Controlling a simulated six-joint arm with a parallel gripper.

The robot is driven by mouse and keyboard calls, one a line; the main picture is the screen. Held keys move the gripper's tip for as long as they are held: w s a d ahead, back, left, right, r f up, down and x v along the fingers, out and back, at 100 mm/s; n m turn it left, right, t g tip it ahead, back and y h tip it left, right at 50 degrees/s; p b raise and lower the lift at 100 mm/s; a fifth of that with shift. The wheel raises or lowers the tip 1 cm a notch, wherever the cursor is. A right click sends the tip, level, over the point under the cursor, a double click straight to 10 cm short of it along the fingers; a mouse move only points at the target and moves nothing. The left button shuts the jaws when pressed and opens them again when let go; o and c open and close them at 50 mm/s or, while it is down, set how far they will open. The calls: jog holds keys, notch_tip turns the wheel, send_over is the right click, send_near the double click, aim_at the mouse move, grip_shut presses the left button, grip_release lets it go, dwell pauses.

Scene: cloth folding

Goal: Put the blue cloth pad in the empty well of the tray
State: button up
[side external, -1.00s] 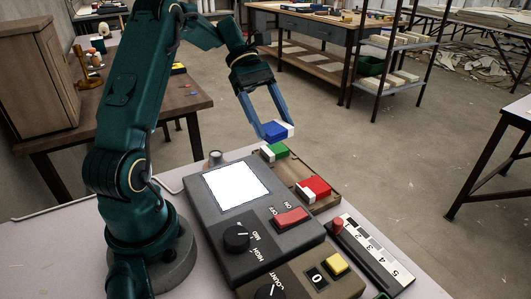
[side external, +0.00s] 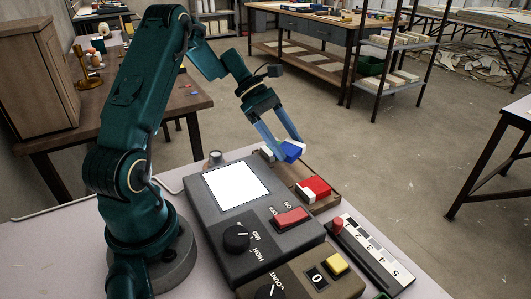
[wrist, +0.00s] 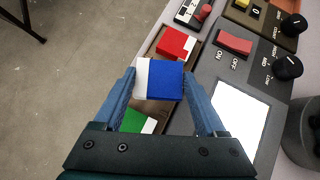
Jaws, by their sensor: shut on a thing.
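My gripper (side external: 291,149) is shut on the blue cloth pad (side external: 294,151), which has a white end band. The pad also shows between the fingers in the wrist view (wrist: 165,80). It is held over the brown tray (side external: 284,172), between the red and green pads as seen from the wrist. The red pad (side external: 315,188) lies in the near part of the tray. The green pad (wrist: 137,122) lies at the other end and is mostly hidden in the side view. The empty well is largely hidden under the blue pad. I cannot tell the pad's height above the tray.
A grey console with a white screen (side external: 236,187), a black knob (side external: 237,236) and a red switch (side external: 291,217) stands right beside the tray. A scale strip with a red knob (side external: 338,224) lies near the tray's near end. Open floor lies beyond the tray.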

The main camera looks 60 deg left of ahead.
aim_at(289, 170)
jog(key=shift+w+d+f, duration=0.35)
jog(key=shift+d+f, duration=0.05)
jog(key=shift+f, duration=1.95)
jog(key=shift+f, duration=0.1)
jog(key=o, duration=1.2)
